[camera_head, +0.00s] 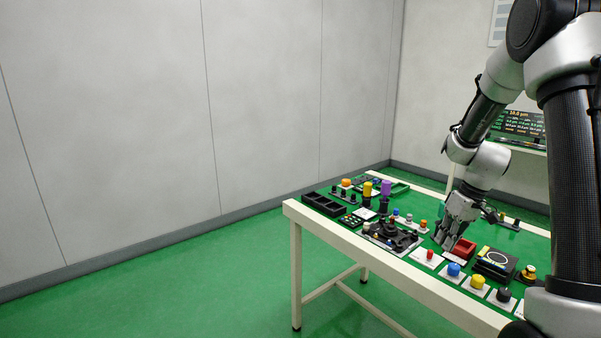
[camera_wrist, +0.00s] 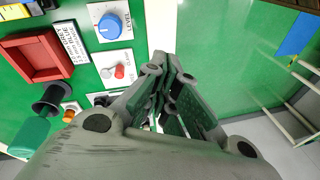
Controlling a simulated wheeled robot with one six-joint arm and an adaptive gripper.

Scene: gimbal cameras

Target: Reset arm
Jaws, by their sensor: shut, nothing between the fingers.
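My gripper (camera_head: 446,243) is low over the green-topped table (camera_head: 401,272) in the head view, close to the left of a red tray (camera_head: 463,247). In the wrist view the fingers of my gripper (camera_wrist: 162,62) are together with nothing between them. The wrist view also shows the red tray (camera_wrist: 38,57) at the upper left, a blue knob (camera_wrist: 110,27) on a white plate and a small red knob (camera_wrist: 119,72) below it. Whether the fingertips touch the table cannot be told.
Blue (camera_head: 453,269), yellow (camera_head: 477,282) and black (camera_head: 504,295) knobs line the table's front edge. A black gimbal-like device (camera_head: 390,235) sits left of my gripper. A black compartment tray (camera_head: 324,204) is at the far left. A screen (camera_head: 520,122) stands behind. Open floor lies left of the table.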

